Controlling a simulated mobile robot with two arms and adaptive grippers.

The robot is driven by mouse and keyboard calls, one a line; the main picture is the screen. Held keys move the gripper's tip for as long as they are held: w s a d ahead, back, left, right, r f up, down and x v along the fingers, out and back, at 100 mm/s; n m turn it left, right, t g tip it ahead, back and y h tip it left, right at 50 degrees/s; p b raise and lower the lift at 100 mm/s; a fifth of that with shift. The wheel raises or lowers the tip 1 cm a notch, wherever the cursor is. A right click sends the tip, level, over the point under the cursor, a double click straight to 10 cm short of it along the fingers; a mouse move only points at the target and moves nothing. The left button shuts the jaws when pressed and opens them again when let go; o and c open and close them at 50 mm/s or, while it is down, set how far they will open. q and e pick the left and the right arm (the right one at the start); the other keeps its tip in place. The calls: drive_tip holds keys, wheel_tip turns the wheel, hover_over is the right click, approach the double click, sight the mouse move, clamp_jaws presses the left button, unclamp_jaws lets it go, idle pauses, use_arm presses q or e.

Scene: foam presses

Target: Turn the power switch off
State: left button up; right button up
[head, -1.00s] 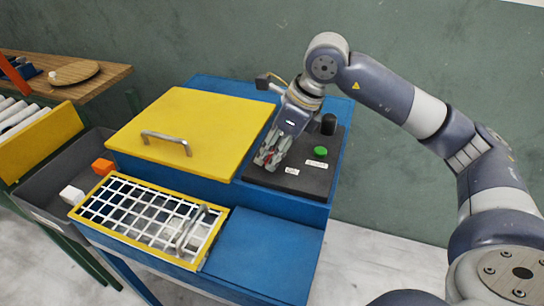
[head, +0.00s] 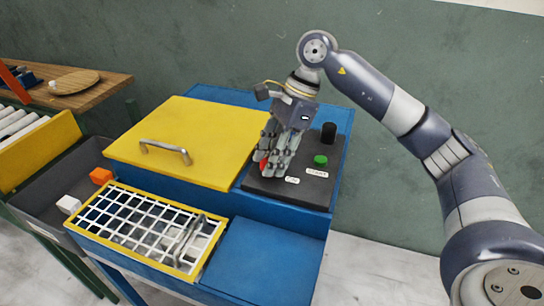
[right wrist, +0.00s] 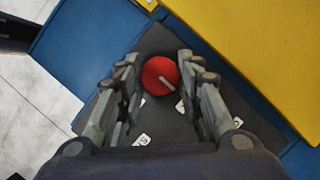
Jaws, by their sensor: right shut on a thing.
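The power switch is a round red knob (right wrist: 160,75) with a white pointer line, on a dark control panel (head: 318,186). In the right wrist view the line points to the lower right. My right gripper (head: 272,166) reaches down over the panel's left part, its fingers on either side of the knob and shut on it. In the head view the fingers hide most of the knob; only a little red shows. Small white labels (head: 292,180) lie near it, partly hidden in the wrist view. My left gripper is not in view.
A green button (head: 320,160) and a black cylinder (head: 329,132) stand on the panel right of the gripper. The yellow lid (head: 195,130) with a metal handle (head: 165,151) is close on the left. A white grid guard (head: 140,225) is in front.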

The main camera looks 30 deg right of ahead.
idle(0.6)
drive_tip(key=o, duration=1.1)
drive_tip(key=shift+c, duration=0.2)
drive_tip(key=v, duration=1.2)
drive_tip(key=shift+w, duration=0.15)
